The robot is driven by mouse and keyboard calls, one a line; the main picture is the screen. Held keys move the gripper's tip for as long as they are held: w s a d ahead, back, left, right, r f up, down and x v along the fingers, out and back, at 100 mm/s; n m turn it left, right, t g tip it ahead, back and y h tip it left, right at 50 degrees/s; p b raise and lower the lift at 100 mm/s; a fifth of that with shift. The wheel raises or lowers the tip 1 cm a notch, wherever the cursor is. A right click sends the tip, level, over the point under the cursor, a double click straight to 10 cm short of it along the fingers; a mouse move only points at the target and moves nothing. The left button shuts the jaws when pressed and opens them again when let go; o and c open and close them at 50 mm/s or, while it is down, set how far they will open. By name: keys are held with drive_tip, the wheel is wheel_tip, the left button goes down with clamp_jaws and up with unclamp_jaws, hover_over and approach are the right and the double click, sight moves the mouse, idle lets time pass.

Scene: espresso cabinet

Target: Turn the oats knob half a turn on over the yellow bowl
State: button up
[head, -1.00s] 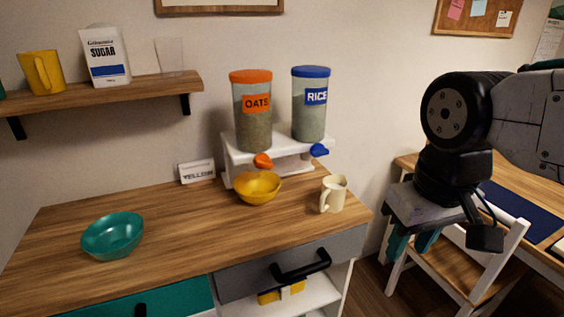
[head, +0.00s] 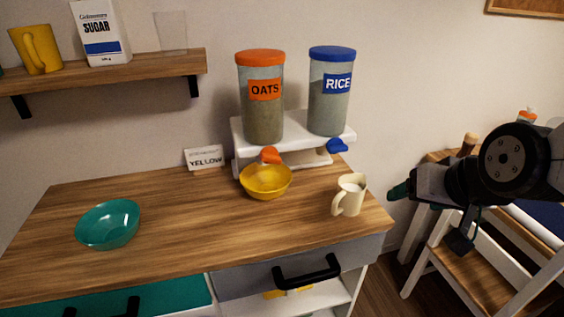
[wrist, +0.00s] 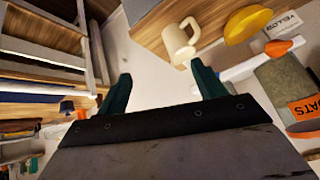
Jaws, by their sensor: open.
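The oats dispenser (head: 263,112) has an orange lid and label and stands on the left of a white stand. Its orange oats knob (head: 270,155) sticks out below it, at the stand's front. The yellow bowl (head: 265,181) sits on the cabinet top directly under that knob and looks empty. In the wrist view the yellow bowl (wrist: 247,25) is at the upper right and the oats dispenser (wrist: 285,88) lies sideways at the right edge. My gripper (wrist: 160,88) is open and empty, with teal fingers apart. In the head view my gripper (head: 399,191) is right of the cabinet, well away from the knob.
The rice dispenser (head: 329,104) with a blue knob (head: 337,146) stands beside the oats. A cream mug (head: 349,195) is near the cabinet's right edge, between my gripper and the bowl. A teal bowl (head: 108,225) sits at left. A chair (head: 470,262) stands under my arm.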

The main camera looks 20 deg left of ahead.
drive_tip(key=w+a+f+t+y, duration=0.1)
drive_tip(key=w+a+t+y, duration=0.15)
drive_tip(key=a, duration=0.45)
drive_tip(key=w+a+f+t+y, duration=0.1)
drive_tip(key=w+a, duration=0.2)
drive_tip(key=a, duration=0.5)
drive_tip(key=t+y, duration=0.3)
drive_tip(key=t, duration=0.2)
approach(272, 161)
drive_tip(key=x, duration=0.9)
drive_tip(key=shift+w, duration=0.1)
drive_tip(key=c, duration=1)
